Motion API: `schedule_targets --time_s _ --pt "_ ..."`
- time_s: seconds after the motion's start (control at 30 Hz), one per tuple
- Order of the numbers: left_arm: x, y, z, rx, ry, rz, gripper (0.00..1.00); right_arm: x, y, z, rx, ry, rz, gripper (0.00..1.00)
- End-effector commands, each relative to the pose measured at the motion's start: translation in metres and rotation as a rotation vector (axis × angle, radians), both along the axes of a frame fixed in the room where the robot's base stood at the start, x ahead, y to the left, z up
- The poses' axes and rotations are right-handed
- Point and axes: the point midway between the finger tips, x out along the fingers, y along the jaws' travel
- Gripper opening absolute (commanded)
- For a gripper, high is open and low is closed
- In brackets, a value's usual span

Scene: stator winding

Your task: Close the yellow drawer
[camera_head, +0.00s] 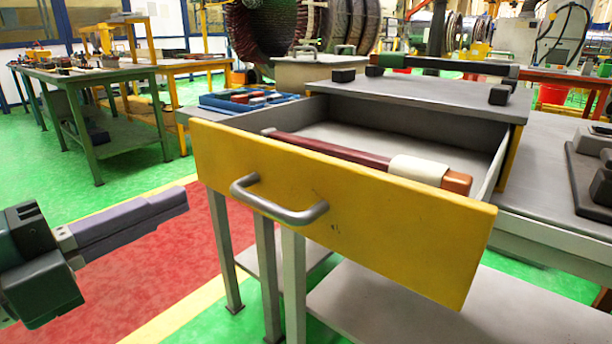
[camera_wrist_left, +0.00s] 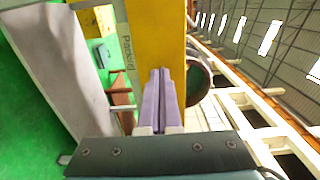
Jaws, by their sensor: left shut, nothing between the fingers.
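The yellow drawer (camera_head: 340,205) is pulled well out of the grey workbench, with its yellow front facing me. A grey bar handle (camera_head: 278,207) is fixed to the left half of the front. Inside the drawer lies a dark red hammer-like tool (camera_head: 345,152) with a cream band. My left gripper (camera_head: 186,198) is to the left of the drawer front and apart from it, its purple-grey fingers shut and empty. In the left wrist view the shut fingers (camera_wrist_left: 162,75) point up the picture, with a yellow panel (camera_wrist_left: 155,35) behind them. My right gripper is not in view.
A blue tray (camera_head: 248,101) with parts sits on the bench beside the drawer. Black blocks (camera_head: 499,95) and a dark bar lie on the bench top. A green table (camera_head: 85,75) stands far left. Open red and green floor lies between it and the bench.

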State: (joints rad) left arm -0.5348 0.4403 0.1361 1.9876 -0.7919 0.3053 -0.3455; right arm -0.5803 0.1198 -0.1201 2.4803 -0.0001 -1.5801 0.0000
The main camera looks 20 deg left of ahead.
Motion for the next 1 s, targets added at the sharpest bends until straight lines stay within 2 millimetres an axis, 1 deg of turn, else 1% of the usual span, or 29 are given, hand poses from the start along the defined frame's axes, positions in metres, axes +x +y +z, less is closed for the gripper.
schedule_targets --time_s 0.03,0.2,0.3,0.4,0.57,1.0 --pt "0.011 -0.004 0.002 0.001 -0.004 -0.002 0.00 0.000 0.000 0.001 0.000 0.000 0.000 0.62" --pt "0.040 -0.014 0.001 0.000 -0.003 0.000 0.00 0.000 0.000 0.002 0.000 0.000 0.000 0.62" --pt "0.051 -0.018 0.001 0.001 -0.001 0.001 0.00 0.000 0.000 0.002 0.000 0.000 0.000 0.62" --pt "0.059 -0.021 0.000 -0.002 0.001 0.001 0.00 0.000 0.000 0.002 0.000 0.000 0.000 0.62" --pt "0.063 -0.023 0.000 -0.002 0.002 0.000 0.00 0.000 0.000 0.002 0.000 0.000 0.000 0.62" --pt "0.063 -0.023 0.000 -0.002 0.002 0.001 0.00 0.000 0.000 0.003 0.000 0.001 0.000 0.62"
